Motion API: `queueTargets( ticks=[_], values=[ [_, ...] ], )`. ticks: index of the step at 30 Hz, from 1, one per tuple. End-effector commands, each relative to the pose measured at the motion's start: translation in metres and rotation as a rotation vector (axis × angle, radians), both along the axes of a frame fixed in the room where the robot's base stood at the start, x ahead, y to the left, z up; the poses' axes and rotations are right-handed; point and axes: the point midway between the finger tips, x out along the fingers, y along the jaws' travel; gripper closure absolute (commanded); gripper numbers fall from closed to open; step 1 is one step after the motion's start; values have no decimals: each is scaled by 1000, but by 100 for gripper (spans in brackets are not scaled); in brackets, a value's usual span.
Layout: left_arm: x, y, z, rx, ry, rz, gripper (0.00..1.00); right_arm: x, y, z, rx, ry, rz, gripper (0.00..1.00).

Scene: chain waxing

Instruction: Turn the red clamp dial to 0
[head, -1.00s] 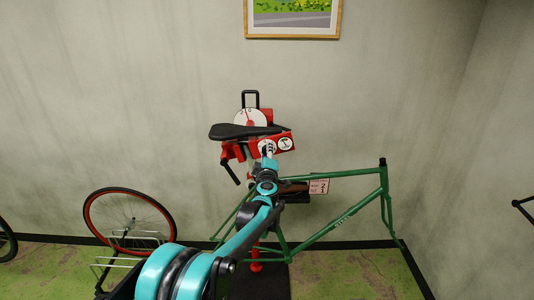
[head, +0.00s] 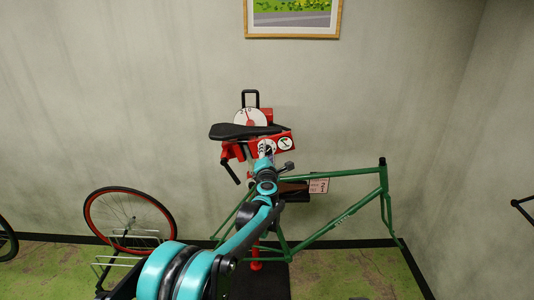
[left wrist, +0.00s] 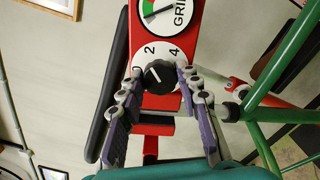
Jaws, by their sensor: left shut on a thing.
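The red clamp (head: 228,151) is mounted on a stand near the wall. In the left wrist view its red body (left wrist: 191,52) carries a dial, a black knob (left wrist: 158,75) with a white pointer line on a white face. The numerals 2 and 4 show; the pointer leans towards the 2 side. The lower part of the face is hidden. My left gripper (left wrist: 158,78) is shut on the knob, one fingertip on each side. In the head view my left gripper (head: 266,149) covers the dial. My right gripper is not in view.
A gauge marked GRIP (left wrist: 165,14) sits beside the dial. A black saddle (head: 245,131) lies across the clamp. A green bike frame (head: 343,218) extends right, and a card with figures (head: 319,186) hangs by it. A red-rimmed wheel (head: 130,219) stands left.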

Motion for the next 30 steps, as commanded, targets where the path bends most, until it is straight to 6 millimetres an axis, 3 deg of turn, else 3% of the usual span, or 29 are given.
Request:
queueTargets(
  ticks=[18, 30],
  values=[
    [0, 0, -1, -582, 0, 0, 95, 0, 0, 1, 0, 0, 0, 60],
    [0, 0, -1, -877, 1, -1, 95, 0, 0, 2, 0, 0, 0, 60]
  ],
)
